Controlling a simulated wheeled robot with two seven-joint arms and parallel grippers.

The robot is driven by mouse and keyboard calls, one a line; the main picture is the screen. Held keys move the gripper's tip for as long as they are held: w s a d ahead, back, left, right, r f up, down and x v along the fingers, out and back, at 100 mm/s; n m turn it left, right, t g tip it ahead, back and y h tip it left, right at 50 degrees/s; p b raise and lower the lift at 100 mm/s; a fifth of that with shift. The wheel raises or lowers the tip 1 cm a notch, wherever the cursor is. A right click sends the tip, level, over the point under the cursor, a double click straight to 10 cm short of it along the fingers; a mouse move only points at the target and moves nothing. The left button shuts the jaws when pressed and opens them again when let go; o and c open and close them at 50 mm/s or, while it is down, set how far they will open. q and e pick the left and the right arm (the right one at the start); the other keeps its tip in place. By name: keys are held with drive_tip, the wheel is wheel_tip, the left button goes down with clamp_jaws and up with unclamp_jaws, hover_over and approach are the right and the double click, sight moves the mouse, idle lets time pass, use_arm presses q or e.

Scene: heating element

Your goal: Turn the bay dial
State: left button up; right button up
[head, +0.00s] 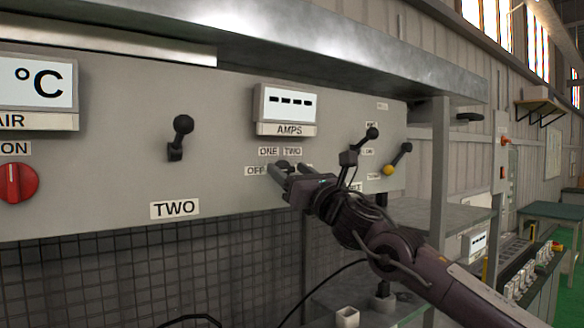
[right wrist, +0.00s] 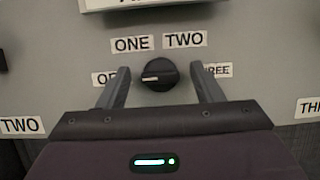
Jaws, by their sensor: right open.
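The bay dial (right wrist: 159,74) is a round black knob on the grey panel, with labels OFF, ONE, TWO and THREE around it. A pale mark shows on its left part, on the side of the OFF label. My right gripper (right wrist: 161,84) is open, with one finger on each side of the dial and a visible gap to it on both sides. The fingers partly cover the OFF and THREE labels. In the head view the right gripper (head: 289,172) reaches the panel below the AMPS display and largely hides the dial. My left gripper is not in view.
The AMPS display (head: 287,107) is above the dial. A black lever (head: 179,138) stands out to the left, above the TWO label. Other levers (head: 398,159) are close by on the right, one with a yellow base. A red knob (head: 17,183) is at far left.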

drive_tip(key=shift+s+d, duration=0.1)
drive_tip(key=shift+c, duration=0.3)
drive_tip(key=c, duration=0.9)
drive_tip(key=shift+f+m+t+h+b, duration=0.2)
drive_tip(key=shift+m+t+h+b, duration=0.2)
drive_tip(key=shift+m+h+b, duration=0.55)
drive_tip(key=shift+c, duration=0.2)
drive_tip(key=m+h+b, duration=0.1)
drive_tip(key=m, duration=0.3)
drive_tip(key=shift+m+t+b, duration=0.25)
drive_tip(key=shift+t+b, duration=0.15)
drive_tip(key=m+h, duration=0.1)
drive_tip(key=m, duration=0.1)
drive_tip(key=m+h, duration=0.1)
drive_tip(key=m, duration=0.1)
drive_tip(key=shift+a+r+m+h+b, duration=0.2)
drive_tip(key=shift+m+h+b, duration=0.1)
drive_tip(key=shift+m+h, duration=0.1)
drive_tip(key=shift+m+h+p, duration=0.3)
drive_tip(key=shift+m+h, duration=0.45)
drive_tip(key=shift+m, duration=1.65)
